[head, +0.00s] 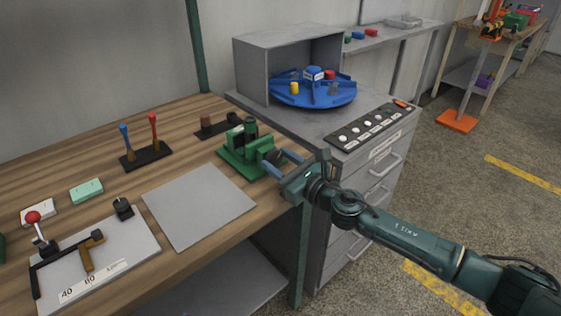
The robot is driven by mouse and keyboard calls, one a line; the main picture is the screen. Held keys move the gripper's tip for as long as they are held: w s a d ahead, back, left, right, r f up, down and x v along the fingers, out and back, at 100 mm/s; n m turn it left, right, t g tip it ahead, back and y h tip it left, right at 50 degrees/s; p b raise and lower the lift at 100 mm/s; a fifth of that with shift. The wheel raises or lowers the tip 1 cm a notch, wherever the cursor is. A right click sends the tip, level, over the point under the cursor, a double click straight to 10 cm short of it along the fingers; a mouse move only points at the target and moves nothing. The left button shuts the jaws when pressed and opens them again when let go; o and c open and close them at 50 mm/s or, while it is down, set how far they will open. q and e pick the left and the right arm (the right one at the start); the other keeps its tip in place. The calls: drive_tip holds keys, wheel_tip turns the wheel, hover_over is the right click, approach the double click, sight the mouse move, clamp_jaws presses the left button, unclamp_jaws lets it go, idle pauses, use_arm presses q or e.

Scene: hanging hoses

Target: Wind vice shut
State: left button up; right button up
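A green vice (241,152) stands on the wooden bench near its right front corner. A dark object shows upright between its jaws; the jaw gap is too small to make out. The vice's dark handle end (270,157) faces the right front. My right gripper (274,159) reaches in from the right with its two blue-grey fingers spread apart, one on each side of the handle end. I see no clear contact between the fingers and the handle. My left gripper is not in view.
On the bench (180,120) lie a grey plate (198,206), a lever panel (95,255) and a two-lever block (146,157). A grey cabinet (355,165) with a blue turntable (313,93) and a button panel (371,127) stands close right of the vice.

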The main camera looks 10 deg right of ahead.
drive_tip(key=c, duration=0.5)
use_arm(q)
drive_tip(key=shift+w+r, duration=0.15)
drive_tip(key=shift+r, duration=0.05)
use_arm(e)
drive_tip(key=shift+m, duration=0.3)
drive_tip(key=shift+m+p, duration=0.35)
drive_tip(key=shift+m, duration=0.55)
drive_tip(key=m, duration=0.2)
drive_tip(key=shift+m+p, duration=0.3)
drive_tip(key=shift+p, duration=0.1)
drive_tip(key=shift+m, duration=0.7)
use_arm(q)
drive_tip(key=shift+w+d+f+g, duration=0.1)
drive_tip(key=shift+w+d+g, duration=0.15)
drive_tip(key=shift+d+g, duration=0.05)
use_arm(e)
drive_tip(key=shift+m, duration=0.3)
